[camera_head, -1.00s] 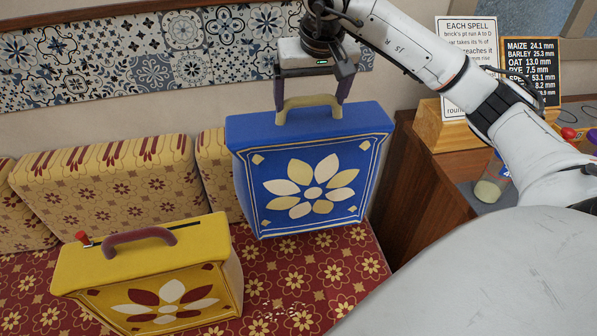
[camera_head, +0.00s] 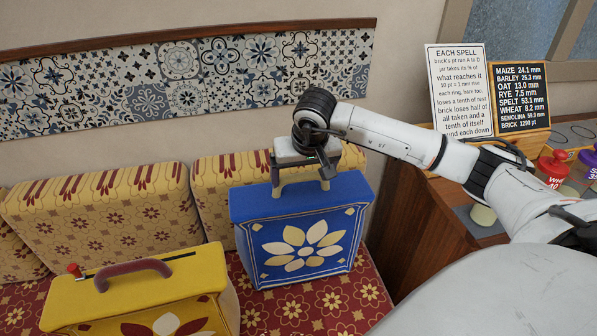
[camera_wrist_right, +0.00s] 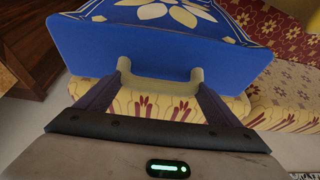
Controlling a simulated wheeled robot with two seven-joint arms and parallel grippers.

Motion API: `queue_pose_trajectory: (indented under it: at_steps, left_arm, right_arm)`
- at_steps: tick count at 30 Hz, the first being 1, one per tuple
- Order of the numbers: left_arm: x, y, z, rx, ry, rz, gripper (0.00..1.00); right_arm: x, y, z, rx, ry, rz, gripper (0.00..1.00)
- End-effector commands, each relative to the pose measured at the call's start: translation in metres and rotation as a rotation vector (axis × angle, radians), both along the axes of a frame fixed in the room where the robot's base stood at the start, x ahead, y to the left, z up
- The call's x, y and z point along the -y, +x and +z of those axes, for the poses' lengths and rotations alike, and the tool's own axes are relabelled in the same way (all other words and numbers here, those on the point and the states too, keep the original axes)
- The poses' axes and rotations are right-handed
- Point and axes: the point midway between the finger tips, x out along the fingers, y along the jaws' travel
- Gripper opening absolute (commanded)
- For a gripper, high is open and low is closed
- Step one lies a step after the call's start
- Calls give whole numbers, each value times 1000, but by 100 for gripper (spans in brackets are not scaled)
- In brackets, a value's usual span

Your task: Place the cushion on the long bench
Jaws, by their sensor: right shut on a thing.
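The blue cushion (camera_head: 300,235) has a cream-and-gold flower on its front and a pale handle on top. It stands close to upright over the red floral seat of the long bench (camera_head: 345,295), in front of the patterned backrest. I cannot tell whether its lower edge touches the seat. My right gripper (camera_head: 300,187) is above it, shut on its handle. In the right wrist view the fingers (camera_wrist_right: 160,80) are at both ends of the pale handle, with the blue cushion (camera_wrist_right: 150,48) beyond. My left gripper is out of view.
A yellow block (camera_head: 140,290) with a maroon handle and red knob stands on the bench at left. Yellow patterned back cushions (camera_head: 105,215) line the wall. A wooden cabinet (camera_head: 415,225) with signs and jars is at right. Some red seat is bare around the blue cushion.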

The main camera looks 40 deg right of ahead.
Motion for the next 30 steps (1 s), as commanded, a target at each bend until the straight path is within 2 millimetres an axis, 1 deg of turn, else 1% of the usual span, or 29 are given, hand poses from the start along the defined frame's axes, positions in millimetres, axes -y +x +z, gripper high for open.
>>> queue_pose_trajectory:
  at_steps: [13, 19, 30]
  left_arm:
    - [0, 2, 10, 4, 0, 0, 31]
    - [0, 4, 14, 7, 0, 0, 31]
    - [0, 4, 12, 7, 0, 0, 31]
  right_arm:
    - [17, 31, 3, 4, 1, 0, 26]
    - [16, 30, -9, 2, 1, 2, 26]
    - [17, 30, -12, 2, 0, 1, 26]
